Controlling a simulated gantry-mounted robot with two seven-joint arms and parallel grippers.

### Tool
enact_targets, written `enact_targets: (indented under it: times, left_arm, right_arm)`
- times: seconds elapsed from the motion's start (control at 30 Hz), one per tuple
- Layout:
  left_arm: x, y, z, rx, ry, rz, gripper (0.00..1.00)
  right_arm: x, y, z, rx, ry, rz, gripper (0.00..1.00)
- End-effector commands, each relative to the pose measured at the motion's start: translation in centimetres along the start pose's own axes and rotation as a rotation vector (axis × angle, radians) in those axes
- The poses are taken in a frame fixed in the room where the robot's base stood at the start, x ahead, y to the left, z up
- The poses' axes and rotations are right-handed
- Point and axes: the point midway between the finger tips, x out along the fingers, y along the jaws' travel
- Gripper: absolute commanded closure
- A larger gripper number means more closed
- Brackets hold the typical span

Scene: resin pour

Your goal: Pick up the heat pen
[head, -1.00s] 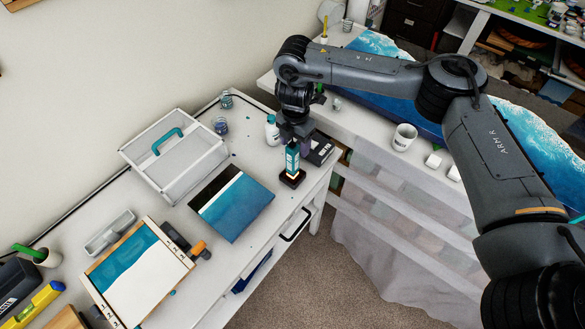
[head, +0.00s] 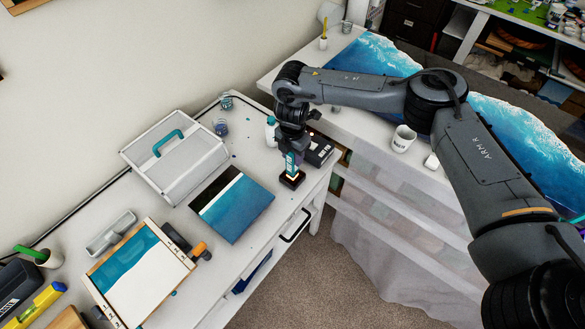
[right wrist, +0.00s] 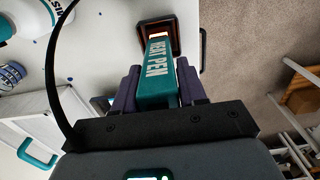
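The heat pen (head: 291,161) is a teal stick with white lettering, standing upright in its small dark stand (head: 292,180) near the front edge of the white table. In the right wrist view the heat pen (right wrist: 158,75) lies between the two dark purple fingers, its far end at the stand (right wrist: 160,38). My right gripper (head: 292,157) is lowered around the pen's upper part from above. In the right wrist view my right gripper (right wrist: 160,88) has its fingers close against both sides of the pen, shut on it. My left gripper is not in view.
A dark box (head: 320,151) and a white bottle (head: 270,131) stand close to the pen. A blue canvas (head: 236,211) lies to the left, with a white tray with a teal handle (head: 165,181) beyond. A white mug (head: 403,138) stands on the other table.

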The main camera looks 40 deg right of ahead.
Motion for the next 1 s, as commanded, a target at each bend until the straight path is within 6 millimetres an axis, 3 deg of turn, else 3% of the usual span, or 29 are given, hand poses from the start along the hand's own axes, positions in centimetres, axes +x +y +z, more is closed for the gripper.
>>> enact_targets:
  times: [0.03, 0.2, 0.67, 0.9, 1.0]
  left_arm:
    - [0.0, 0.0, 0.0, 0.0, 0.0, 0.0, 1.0]
    - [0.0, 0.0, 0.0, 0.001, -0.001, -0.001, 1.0]
    - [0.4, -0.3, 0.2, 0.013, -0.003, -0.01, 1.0]
    - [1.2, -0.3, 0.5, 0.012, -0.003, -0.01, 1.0]
    - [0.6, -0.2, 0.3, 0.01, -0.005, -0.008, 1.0]
  right_arm:
    - [0.0, 0.0, 0.0, 0.0, 0.0, 0.0, 0.67]
    - [-0.1, 0.0, 0.0, 0.0, 0.0, 0.001, 0.91]
    - [-1.0, 0.1, 0.0, 0.0, 0.001, 0.004, 0.91]
    - [-4.3, 0.1, 0.0, -0.001, 0.001, 0.006, 0.91]
    - [-5.5, -1.8, 0.9, 0.0, -0.001, 0.003, 0.91]
